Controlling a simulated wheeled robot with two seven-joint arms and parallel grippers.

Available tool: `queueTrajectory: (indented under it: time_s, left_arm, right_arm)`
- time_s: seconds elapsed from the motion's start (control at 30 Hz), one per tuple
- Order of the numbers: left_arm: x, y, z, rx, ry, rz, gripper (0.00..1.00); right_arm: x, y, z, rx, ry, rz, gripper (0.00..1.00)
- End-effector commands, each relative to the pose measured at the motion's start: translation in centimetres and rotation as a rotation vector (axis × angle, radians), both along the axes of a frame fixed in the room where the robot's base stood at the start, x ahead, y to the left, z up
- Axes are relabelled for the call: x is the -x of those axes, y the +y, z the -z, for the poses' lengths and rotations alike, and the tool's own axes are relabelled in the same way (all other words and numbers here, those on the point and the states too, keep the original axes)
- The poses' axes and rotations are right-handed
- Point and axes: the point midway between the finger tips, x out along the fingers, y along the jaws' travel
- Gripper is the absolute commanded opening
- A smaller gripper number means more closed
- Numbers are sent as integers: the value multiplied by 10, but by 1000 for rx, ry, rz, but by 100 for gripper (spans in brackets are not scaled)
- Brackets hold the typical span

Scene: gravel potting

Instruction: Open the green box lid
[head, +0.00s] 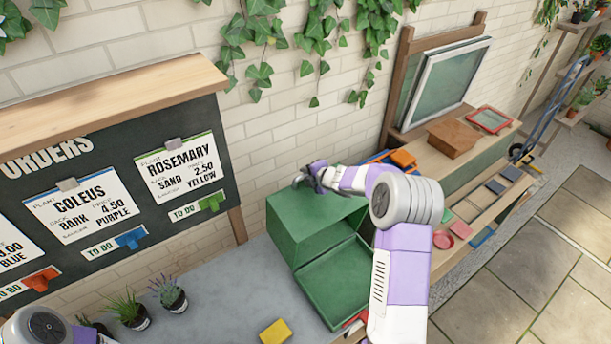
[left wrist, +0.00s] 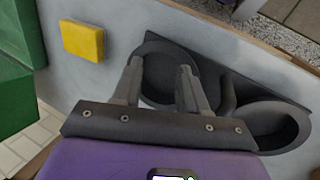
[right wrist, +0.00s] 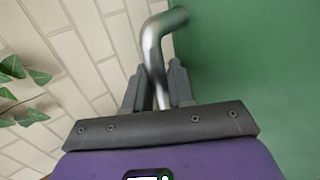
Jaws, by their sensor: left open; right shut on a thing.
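The green box (head: 308,237) stands on the grey counter against the brick wall. A recessed green panel (head: 338,283) at its front lies below the upper part; I cannot tell surely which part is the lid. My right gripper (head: 312,178) is at the box's upper back edge. In the right wrist view it (right wrist: 158,85) is shut on a bent metal handle (right wrist: 152,45) beside a green surface (right wrist: 250,70). My left gripper (left wrist: 160,68) is open and empty, over a dark holder with round cups (left wrist: 262,112).
A yellow block (head: 276,331) and small potted plants (head: 170,293) are on the counter. The order board (head: 120,190) stands at left. A wooden shelf unit with coloured trays (head: 462,228) is at right. My right arm covers part of the box's right side.

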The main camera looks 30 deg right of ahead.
Motion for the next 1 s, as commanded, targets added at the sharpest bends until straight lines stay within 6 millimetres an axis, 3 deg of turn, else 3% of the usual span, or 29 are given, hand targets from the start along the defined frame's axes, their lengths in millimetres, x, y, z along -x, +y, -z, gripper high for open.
queueTrajectory:
  time_s: [0.43, 0.47, 0.57, 1.0]
  left_arm:
    - [0, 0, 0, 0, 0, 0, 43]
    - [0, 0, 0, 0, 0, 0, 43]
    - [0, 0, 0, 0, 0, 0, 43]
    - [0, 0, 2, 0, 0, 0, 43]
  right_arm:
    - [0, -1, 4, -3, 6, 5, 0]
    - [0, -1, 4, -3, 6, 5, 27]
    - [0, -1, 4, -2, 6, 4, 42]
    - [8, -3, -5, 0, 2, 4, 42]
